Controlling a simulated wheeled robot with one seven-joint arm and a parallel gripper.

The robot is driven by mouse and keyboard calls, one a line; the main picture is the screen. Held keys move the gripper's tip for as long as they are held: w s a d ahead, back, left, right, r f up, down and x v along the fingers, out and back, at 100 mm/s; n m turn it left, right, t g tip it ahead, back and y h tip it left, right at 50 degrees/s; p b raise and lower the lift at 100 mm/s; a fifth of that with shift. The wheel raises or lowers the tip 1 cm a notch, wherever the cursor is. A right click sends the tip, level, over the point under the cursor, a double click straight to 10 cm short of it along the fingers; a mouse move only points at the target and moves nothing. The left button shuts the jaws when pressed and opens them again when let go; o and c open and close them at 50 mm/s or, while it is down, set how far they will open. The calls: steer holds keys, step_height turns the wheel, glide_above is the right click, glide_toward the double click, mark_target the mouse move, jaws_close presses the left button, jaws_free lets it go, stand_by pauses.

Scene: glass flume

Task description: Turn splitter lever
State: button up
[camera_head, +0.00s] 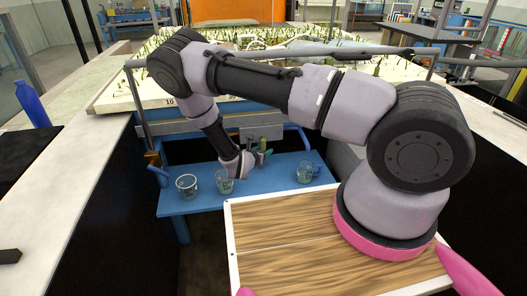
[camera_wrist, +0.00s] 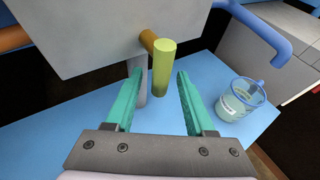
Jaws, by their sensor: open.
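The splitter lever shows in the wrist view as a yellow-green upright handle (camera_wrist: 163,68) on a short brown-orange shaft (camera_wrist: 150,38) coming out of a grey panel. In the wrist view my gripper (camera_wrist: 158,80) is open, with one teal finger on each side of the handle and a visible gap to both. It does not touch the handle there. In the head view my gripper (camera_head: 262,158) points at the lever, and the small green handle (camera_head: 263,144) is partly hidden by my wrist.
A blue shelf (camera_head: 200,201) under the panel holds glass beakers: one at left (camera_head: 187,187), one beside my wrist (camera_head: 224,182), one at right (camera_head: 305,172). In the wrist view a beaker (camera_wrist: 240,99) stands right of my gripper. A blue pipe (camera_wrist: 262,30) curves above it.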

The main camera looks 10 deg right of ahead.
steer(key=v, duration=1)
steer(key=shift+s+r, duration=0.1)
steer(key=shift+s, duration=0.05)
steer(key=s+d+r+m+g, duration=0.2)
steer(key=d+r+m+g, duration=0.15)
steer(key=r+m, duration=0.45)
steer(key=s+d+r+m+g, duration=0.1)
steer(key=d+r+m+g, duration=0.3)
steer(key=r, duration=0.6)
steer(key=s+d+r+m+g, duration=0.2)
steer(key=d+r+m, duration=0.3)
steer(key=r+m, duration=0.4)
steer(key=s+r+m+t+y, duration=0.2)
steer(key=s+r+m+y, duration=0.3)
steer(key=s+r, duration=0.3)
steer(key=s+r+m+t+y, duration=0.3)
steer(key=s+r+m, duration=0.4)
steer(key=r, duration=0.8)
steer(key=shift+s+d+r+y, duration=0.2)
steer(key=shift+s+d+y, duration=0.25)
steer(key=shift+s+y, duration=0.5)
steer(key=shift+c, duration=0.2)
